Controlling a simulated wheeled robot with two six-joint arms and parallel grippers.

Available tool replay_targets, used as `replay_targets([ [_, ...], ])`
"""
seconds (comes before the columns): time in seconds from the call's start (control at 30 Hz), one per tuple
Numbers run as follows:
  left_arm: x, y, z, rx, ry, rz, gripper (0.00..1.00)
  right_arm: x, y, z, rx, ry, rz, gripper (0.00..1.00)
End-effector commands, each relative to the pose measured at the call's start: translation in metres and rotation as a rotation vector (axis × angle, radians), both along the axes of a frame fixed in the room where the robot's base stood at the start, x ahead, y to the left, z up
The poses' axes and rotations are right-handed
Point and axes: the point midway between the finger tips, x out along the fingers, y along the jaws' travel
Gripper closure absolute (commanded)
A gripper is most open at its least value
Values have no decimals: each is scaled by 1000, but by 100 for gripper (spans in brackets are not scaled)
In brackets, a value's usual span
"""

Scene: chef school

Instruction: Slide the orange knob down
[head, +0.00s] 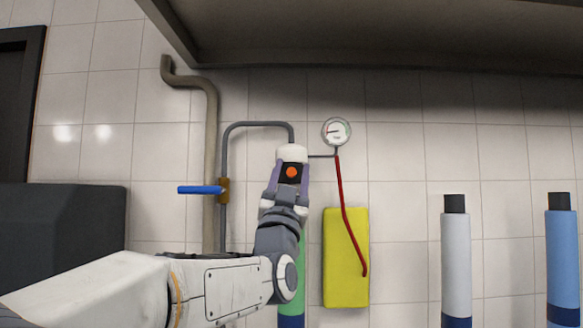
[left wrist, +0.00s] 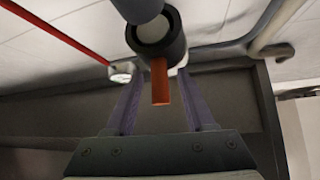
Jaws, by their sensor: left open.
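The orange knob (head: 291,172) sits on a black collar below a white cap at the top of a green cylinder (head: 290,292). In the left wrist view the orange knob (left wrist: 160,84) is a short bar that sticks out of the black collar (left wrist: 158,38) towards the camera. My left gripper (head: 291,165) is open, with one purple finger on each side of the knob. In the left wrist view the fingers of my left gripper (left wrist: 161,76) show a gap on both sides of it. My forearm hides part of the cylinder. My right gripper is not in view.
A grey pipe with a blue handle (head: 200,190) runs left of the cylinder. A pressure gauge (head: 336,132) and red hose (head: 342,190) hang to the right by a yellow panel (head: 333,270). Grey and blue cylinders (head: 455,260) stand farther right. A dark hood (head: 380,35) overhangs.

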Motion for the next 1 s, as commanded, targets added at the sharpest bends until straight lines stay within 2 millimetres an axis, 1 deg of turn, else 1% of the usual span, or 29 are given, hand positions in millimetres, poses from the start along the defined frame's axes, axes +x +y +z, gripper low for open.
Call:
replay_targets([
  [0.13, 0, 0, 0, 0, 0, 0, 45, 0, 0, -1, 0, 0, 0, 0],
  [0.17, 0, 0, 0, 0, 0, 0, 53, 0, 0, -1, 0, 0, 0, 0],
  [0.2, 0, 0, -1, 0, 0, 0, 68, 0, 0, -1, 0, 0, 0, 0],
  [0.27, 0, 0, 0, 0, 0, 0, 91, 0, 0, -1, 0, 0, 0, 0],
  [0.3, 0, 0, 0, 0, 0, 0, 100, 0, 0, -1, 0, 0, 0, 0],
  [1.0, -1, 0, 0, 0, 0, 0, 100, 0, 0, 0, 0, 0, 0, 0],
])
